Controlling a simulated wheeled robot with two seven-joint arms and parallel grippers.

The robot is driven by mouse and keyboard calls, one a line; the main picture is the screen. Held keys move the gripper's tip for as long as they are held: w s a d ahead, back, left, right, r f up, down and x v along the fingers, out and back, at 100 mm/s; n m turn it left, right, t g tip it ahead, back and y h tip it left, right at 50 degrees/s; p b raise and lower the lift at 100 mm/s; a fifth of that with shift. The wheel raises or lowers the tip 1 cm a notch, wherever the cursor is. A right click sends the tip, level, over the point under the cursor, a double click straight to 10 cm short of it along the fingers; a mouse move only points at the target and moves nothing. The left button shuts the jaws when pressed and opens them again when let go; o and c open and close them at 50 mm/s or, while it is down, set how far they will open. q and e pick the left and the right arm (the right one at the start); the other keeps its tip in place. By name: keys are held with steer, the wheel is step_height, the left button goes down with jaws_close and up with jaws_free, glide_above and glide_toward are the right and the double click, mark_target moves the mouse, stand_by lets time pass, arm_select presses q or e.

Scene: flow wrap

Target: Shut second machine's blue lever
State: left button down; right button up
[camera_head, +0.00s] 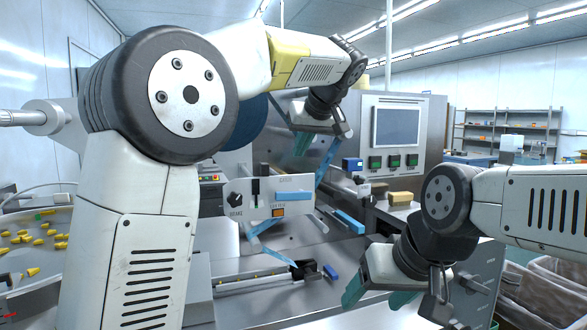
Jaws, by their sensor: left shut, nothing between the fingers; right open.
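A machine with a white control panel (240,200) stands in the middle. Several blue parts show on it: a long blue bar (349,222) right of the panel, a blue block (352,164) higher up, and a small blue piece (331,272) on the lower deck. I cannot tell for sure which is the lever. My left gripper (301,143) is shut and empty, above the panel and near a blue film strip (325,160). My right gripper (375,297) is open and empty, low in front of the deck, right of the small blue piece and below the blue bar.
A steel cabinet with a screen (397,127) and green buttons stands behind. A tan block (400,198) lies on a ledge below it. A tray of yellow pieces (35,240) is at the left. Bins (540,295) stand at the lower right. My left arm hides much of the left side.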

arm_select(q)
glide_above(292, 194)
steer(key=s, duration=0.2)
step_height(292, 194, down, 6)
steer(key=shift+w+a+f, duration=0.1)
steer(key=shift+a+f, duration=0.1)
steer(key=shift+f, duration=0.95)
steer(key=shift+w+a+f, duration=0.1)
steer(key=shift+a+f, duration=0.1)
steer(key=shift+f, duration=0.9)
steer(key=shift+s+a+f, duration=0.1)
steer(key=shift+a, duration=0.05)
